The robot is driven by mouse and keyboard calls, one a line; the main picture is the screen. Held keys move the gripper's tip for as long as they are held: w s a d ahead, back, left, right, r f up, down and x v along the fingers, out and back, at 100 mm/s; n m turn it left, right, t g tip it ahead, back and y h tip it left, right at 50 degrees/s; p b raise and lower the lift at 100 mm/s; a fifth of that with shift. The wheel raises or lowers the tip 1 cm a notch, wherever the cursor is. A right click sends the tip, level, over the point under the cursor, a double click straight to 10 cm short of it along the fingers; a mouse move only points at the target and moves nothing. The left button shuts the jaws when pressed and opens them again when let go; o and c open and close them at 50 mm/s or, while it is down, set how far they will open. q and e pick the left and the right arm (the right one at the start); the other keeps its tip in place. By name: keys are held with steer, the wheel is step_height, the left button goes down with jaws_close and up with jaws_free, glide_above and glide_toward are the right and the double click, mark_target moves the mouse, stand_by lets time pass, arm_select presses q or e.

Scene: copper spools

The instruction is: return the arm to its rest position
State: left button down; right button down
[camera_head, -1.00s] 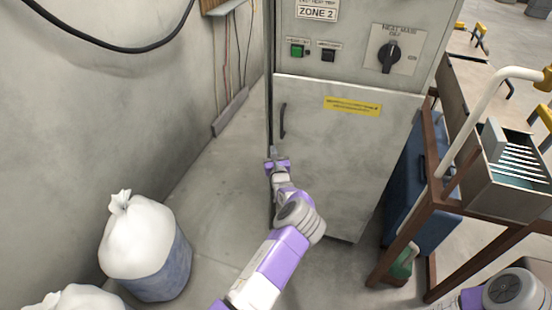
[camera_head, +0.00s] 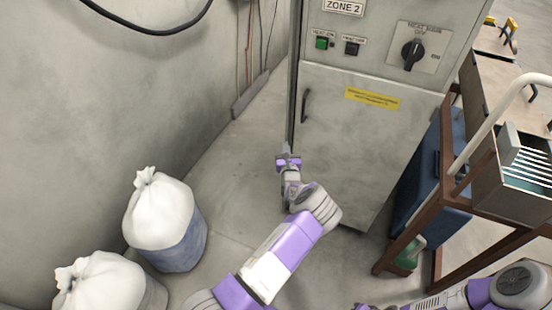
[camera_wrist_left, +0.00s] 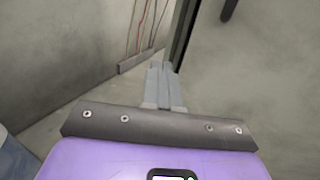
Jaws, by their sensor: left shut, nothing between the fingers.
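My left arm, purple and white, reaches up from the bottom of the head view. Its gripper (camera_head: 286,150) is in front of the left edge of a grey cabinet (camera_head: 345,140), near the door handle (camera_head: 306,105). In the left wrist view the two grey fingers (camera_wrist_left: 161,78) lie together, shut and empty, close to the cabinet's dark edge (camera_wrist_left: 184,32). I cannot tell whether they touch it. Part of my right arm (camera_head: 500,288) shows at the lower right; its gripper is not in view.
The floor (camera_head: 235,180) between sacks and cabinet is clear.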

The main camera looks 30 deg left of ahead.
arm_select(q)
steer(key=s+a+f+n+g+y+p, duration=0.1)
steer(key=s+a+f+n+g, duration=0.15)
steer(key=s, duration=0.45)
steer(key=s+a+f+n+g+p, duration=0.1)
steer(key=s+f+n+g, duration=0.25)
steer(key=s, duration=0.45)
steer(key=s+a+f+n+g+y, duration=0.1)
steer(key=s+a+f+n+g, duration=0.1)
steer(key=s+g, duration=0.35)
steer(key=s+d+f+n+g+h, duration=0.2)
steer(key=s+d+f+n+g, duration=0.15)
steer(key=s, duration=0.55)
steer(key=s+d+f+n+g+h, duration=0.2)
steer(key=s+d+f+n+h, duration=0.15)
steer(key=s, duration=0.45)
steer(key=s+d+f+n+g+h, duration=0.1)
steer(key=s+d+n+h, duration=0.25)
steer(key=d, duration=0.35)
steer(key=s+d+f+n+g+h, duration=0.1)
steer(key=s+d+n+h, duration=0.25)
steer(key=d, duration=0.35)
steer(key=w+d+r+n+t+h, duration=0.4)
steer(key=d+r+n+t, duration=0.1)
steer(key=d+n, duration=0.4)
steer(key=d+r, duration=0.1)
steer(key=d, duration=0.1)
steer(key=shift+d+n, duration=0.3)
